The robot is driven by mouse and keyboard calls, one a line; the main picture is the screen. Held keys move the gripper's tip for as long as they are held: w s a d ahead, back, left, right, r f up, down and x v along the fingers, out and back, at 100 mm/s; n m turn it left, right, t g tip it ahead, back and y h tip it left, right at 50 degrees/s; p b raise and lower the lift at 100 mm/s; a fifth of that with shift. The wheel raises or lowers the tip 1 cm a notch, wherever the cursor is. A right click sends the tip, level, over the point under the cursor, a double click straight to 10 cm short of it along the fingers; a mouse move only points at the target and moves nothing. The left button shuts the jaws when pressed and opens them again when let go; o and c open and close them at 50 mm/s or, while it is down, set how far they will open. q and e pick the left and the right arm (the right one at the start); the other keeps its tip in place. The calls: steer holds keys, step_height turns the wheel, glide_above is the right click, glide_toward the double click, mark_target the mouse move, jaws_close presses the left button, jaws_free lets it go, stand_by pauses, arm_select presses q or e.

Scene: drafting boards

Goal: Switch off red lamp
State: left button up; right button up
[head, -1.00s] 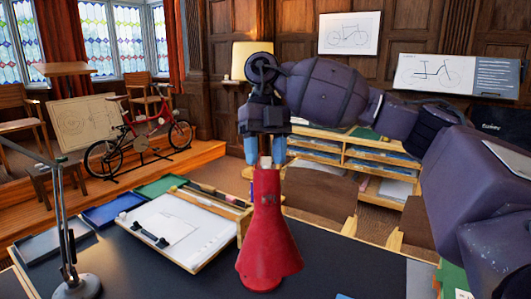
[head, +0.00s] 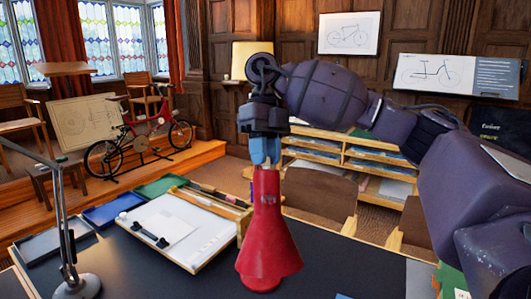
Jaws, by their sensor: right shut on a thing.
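The red lamp (head: 267,235) stands in the front middle of the head view, over the dark desk top. Its red shade is wide at the bottom and narrows to a neck at the top. My right gripper (head: 265,160) points down from above, with its blue fingers shut on the top end of the red lamp. The part between the fingers is hidden by them. My left gripper is out of the picture.
A drawing board with paper (head: 180,230) lies just left of the lamp. A grey desk lamp (head: 68,240) stands at the far left. Blue (head: 112,209) and green (head: 160,186) trays lie behind. The dark desk top (head: 150,275) is bare in front.

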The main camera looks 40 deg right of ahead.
steer(key=n, duration=0.6)
steer(key=shift+d+n, duration=0.1)
steer(key=shift+n, duration=1.1)
steer(key=o, duration=0.9)
